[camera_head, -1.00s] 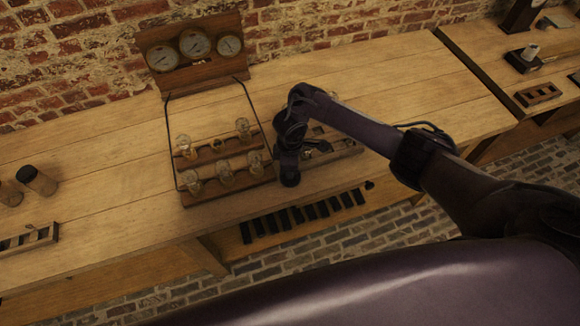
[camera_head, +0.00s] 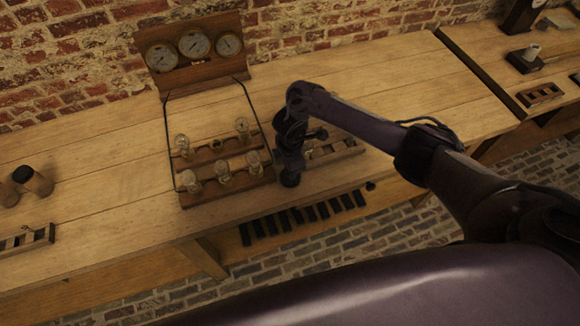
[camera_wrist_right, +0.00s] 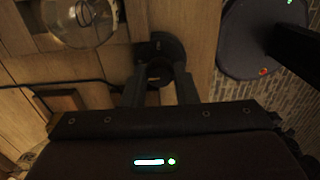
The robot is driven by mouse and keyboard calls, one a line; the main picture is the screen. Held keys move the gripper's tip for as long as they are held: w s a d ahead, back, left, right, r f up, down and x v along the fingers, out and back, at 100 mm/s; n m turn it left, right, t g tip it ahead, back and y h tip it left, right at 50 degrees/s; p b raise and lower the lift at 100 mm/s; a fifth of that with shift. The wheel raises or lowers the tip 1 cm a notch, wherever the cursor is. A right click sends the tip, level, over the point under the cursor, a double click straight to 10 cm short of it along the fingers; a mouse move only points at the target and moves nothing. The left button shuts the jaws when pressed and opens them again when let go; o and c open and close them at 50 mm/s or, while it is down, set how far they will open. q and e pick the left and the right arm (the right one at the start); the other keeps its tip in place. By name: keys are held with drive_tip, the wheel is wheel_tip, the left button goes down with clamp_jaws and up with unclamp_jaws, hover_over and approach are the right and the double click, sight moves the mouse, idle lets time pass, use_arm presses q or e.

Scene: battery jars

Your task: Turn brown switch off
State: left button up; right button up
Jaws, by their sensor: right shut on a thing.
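My right gripper, at the end of the arm from the right, points down at the right end of the jar rack (camera_head: 225,189). A wooden holder (camera_head: 350,146) with small parts sits just right of the gripper, partly hidden by my arm. My left gripper is not in view.
Several glass jars (camera_head: 222,172) stand in the rack close left of the gripper; one shows in the wrist view (camera_wrist_right: 80,20). A board with three gauges (camera_head: 194,44) stands behind. Dark cylinders (camera_head: 34,181) are at far left. The bench between is clear.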

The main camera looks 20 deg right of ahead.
drive_tip(key=o, duration=1)
drive_tip(key=shift+r, duration=0.35)
wheel_tip(320, 180, up, 7)
drive_tip(key=shift+w+f+p, duration=0.1)
drive_tip(key=shift+f+p, duration=0.05)
drive_tip(key=shift+p, duration=0.8)
drive_tip(key=shift+r, duration=0.3)
drive_tip(key=shift+f, duration=0.1)
